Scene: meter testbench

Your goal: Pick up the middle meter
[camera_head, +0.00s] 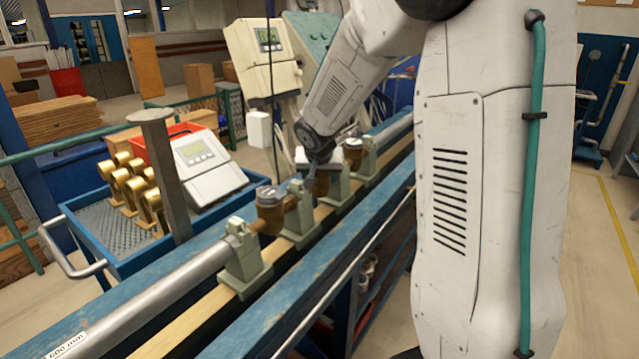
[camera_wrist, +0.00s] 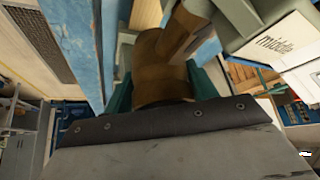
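The middle meter shows in the wrist view as a brown, brass-like round body (camera_wrist: 160,75) beside a white block lettered "middle" (camera_wrist: 285,42). My gripper (camera_wrist: 162,92) is at this body, with one dark green finger on each side of it. The fingers lie close against its sides, but I cannot tell whether they press on it. In the head view my gripper (camera_head: 312,178) points down into the bench row between two other brass meters, the near one (camera_head: 269,198) and the far one (camera_head: 353,146). The middle meter is mostly hidden there behind my gripper and the clamps.
Grey-green clamp stands (camera_head: 244,262) line the blue bench rail (camera_head: 150,290), with a silver pipe (camera_head: 150,312) at the near end. A blue tray (camera_head: 95,262) at left holds several brass parts and a grey display unit (camera_head: 208,168). A grey post (camera_head: 170,180) rises in front.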

